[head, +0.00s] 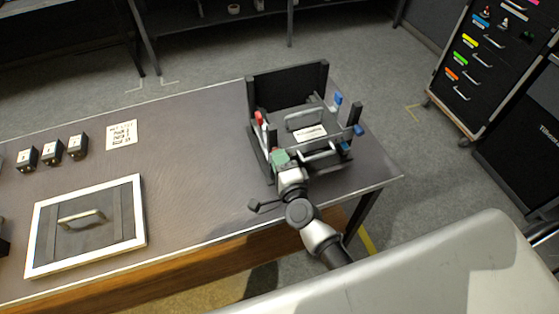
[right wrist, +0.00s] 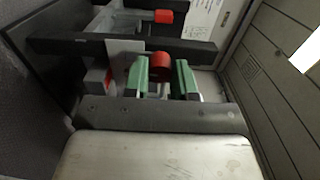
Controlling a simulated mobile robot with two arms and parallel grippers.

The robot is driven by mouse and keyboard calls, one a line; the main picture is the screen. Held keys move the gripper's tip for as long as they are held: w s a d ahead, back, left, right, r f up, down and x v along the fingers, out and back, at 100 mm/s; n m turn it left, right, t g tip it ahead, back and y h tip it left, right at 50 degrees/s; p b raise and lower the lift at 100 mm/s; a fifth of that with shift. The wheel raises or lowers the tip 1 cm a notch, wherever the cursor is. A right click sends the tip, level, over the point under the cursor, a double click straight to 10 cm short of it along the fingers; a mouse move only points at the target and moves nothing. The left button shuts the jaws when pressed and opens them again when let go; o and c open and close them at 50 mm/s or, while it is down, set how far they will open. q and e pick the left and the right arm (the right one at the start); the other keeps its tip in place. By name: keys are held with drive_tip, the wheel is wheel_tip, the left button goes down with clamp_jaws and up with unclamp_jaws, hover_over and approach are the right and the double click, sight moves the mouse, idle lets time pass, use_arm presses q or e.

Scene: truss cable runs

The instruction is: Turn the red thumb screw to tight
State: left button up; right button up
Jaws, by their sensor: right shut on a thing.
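A red thumb screw (right wrist: 160,64) is a rounded knob between the two green fingers of my right gripper (right wrist: 164,78) in the right wrist view. The gripper is shut on it. In the head view my right gripper (head: 279,158) reaches the near left corner of a black frame fixture (head: 288,84), and I cannot make out the held screw there. A second red part (right wrist: 163,16) sits farther along the fixture in the right wrist view. A red part (head: 259,118) also shows on the fixture's left side in the head view. My left gripper is not in view.
The fixture carries blue parts (head: 338,98) on its right side and a white label (head: 311,133). A white-framed panel with a handle (head: 136,222), several small black blocks (head: 52,152) and a paper note (head: 121,134) lie to the left. The table (head: 190,130) between is clear.

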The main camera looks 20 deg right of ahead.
idle(0.4)
drive_tip(key=o, duration=0.9)
drive_tip(key=s+b, duration=0.1)
drive_tip(key=s, duration=0.4)
drive_tip(key=s+b, duration=0.1)
drive_tip(key=s, duration=0.5)
drive_tip(key=shift+d, duration=0.2)
drive_tip(key=shift+w, duration=0.1)
